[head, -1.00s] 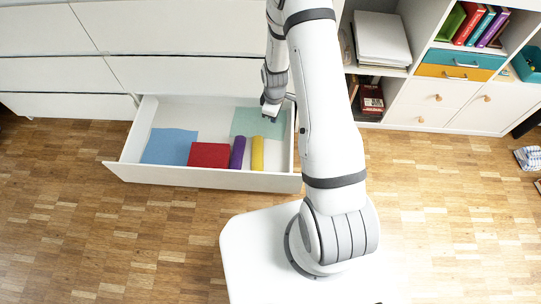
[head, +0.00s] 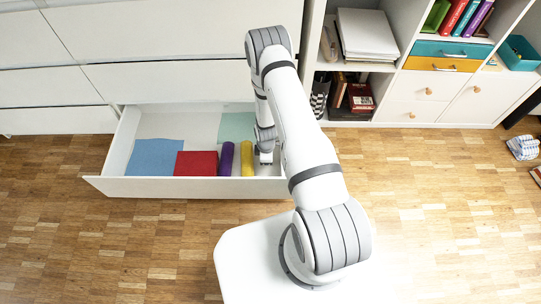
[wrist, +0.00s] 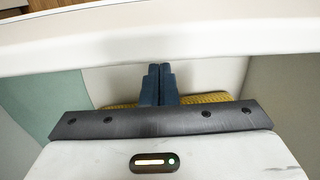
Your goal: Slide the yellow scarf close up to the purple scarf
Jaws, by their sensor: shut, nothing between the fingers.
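The yellow scarf (head: 247,158) lies rolled in the open drawer, lengthwise front to back. The purple scarf (head: 227,159) lies parallel to its left, with a narrow gap between them. My gripper (head: 265,160) is down in the drawer just right of the yellow scarf. Its dark fingers (wrist: 158,84) are shut together and empty in the wrist view. There, parts of the yellow scarf (wrist: 207,98) show on both sides of the fingers, and my gripper's body hides the rest. I cannot tell whether the fingers touch it.
A red cloth (head: 196,163) and a blue cloth (head: 154,157) lie left of the scarves. A pale green cloth (head: 235,126) lies at the back. The drawer's front wall (head: 185,187) and right side are close to my gripper. A shelf unit (head: 400,85) stands right.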

